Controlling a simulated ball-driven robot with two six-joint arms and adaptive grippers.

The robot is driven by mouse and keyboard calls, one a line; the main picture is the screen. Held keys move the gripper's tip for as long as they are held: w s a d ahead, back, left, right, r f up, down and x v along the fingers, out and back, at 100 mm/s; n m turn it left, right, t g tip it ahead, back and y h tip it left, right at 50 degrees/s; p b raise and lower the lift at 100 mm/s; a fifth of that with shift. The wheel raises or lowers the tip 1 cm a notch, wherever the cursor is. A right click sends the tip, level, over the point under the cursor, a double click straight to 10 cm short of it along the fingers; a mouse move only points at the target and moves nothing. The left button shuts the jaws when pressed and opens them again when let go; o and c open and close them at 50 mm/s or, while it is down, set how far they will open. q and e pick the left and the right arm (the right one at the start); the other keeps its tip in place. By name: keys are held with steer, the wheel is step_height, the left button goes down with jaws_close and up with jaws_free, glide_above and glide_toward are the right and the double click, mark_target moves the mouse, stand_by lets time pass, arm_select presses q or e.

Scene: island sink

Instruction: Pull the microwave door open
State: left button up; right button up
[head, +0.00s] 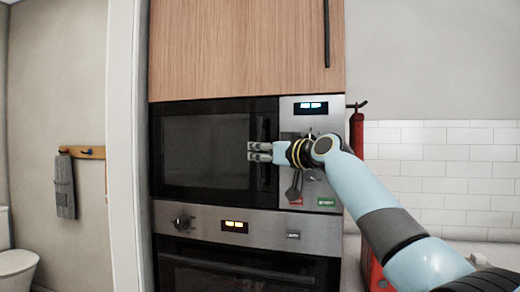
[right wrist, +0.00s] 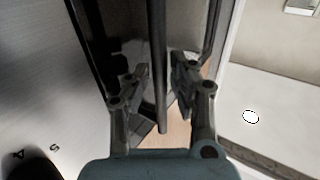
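The microwave (head: 205,150) is built into the cabinet in the head view, with its dark glass door closed. Its dark vertical handle (head: 262,128) is at the right edge of the door, partly hidden by my right gripper. My right gripper (head: 250,151) is in front of the handle, its fingers pointing left and apart. In the right wrist view a dark bar, which looks like the handle (right wrist: 159,50), runs between the two open fingers, with a gap visible on each side. My left gripper is not in view.
The control panel (head: 311,105) is right of the door. An oven (head: 235,265) is below and a wooden cupboard (head: 240,50) above.

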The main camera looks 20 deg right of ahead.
steer(key=shift+w, duration=0.15)
steer(key=shift+c, duration=0.4)
jaws_close()
steer(key=shift+a, duration=0.15)
